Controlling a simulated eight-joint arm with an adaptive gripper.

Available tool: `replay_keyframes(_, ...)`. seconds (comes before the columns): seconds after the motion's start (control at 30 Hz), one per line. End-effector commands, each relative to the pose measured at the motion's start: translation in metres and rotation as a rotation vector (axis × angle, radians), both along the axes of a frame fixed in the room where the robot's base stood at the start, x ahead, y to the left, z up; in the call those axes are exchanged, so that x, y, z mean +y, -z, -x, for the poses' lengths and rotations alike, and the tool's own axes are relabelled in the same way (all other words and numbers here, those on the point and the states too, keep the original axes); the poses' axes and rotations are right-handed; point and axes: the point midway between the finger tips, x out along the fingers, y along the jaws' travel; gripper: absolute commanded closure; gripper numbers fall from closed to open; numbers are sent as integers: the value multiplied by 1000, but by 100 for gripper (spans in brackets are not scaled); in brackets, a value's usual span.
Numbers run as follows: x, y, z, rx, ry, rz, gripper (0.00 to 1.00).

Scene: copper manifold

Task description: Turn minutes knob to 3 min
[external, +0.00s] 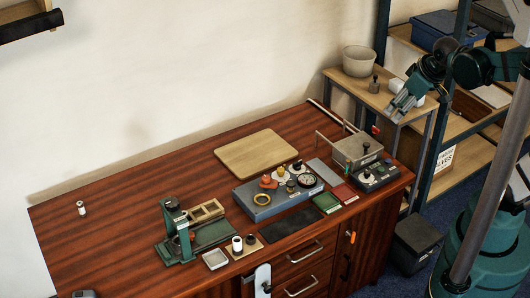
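A dark control box (377,174) with a light round dial stands at the right end of the wooden bench. A blue-grey box (262,204) near the bench's front middle carries orange-red fittings (268,181) and a round white gauge (307,181). Lettering is too small to read, so I cannot tell which part is the minutes knob or where it is set. My gripper (397,112) is in the air at the upper right, above and behind the dark control box, apart from everything on the bench. Its fingers are too small to show whether they are open.
A metal box (356,149) with upright rods stands behind the control box. A side shelf (357,90) holds a pale bucket (360,61). A green press (190,237) stands at front left. A wooden board (256,153) lies flat at the back. The bench's left is mostly clear.

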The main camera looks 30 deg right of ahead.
Motion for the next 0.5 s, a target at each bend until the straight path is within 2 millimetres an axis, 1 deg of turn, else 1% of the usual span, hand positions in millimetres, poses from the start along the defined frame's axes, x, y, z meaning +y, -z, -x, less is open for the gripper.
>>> replay_keyframes(0.03, 1, 3, -4, 13, -25, 12, 70)
replay_keyframes(0.5, 11, 44, -29, 137, -289, 123, 70)
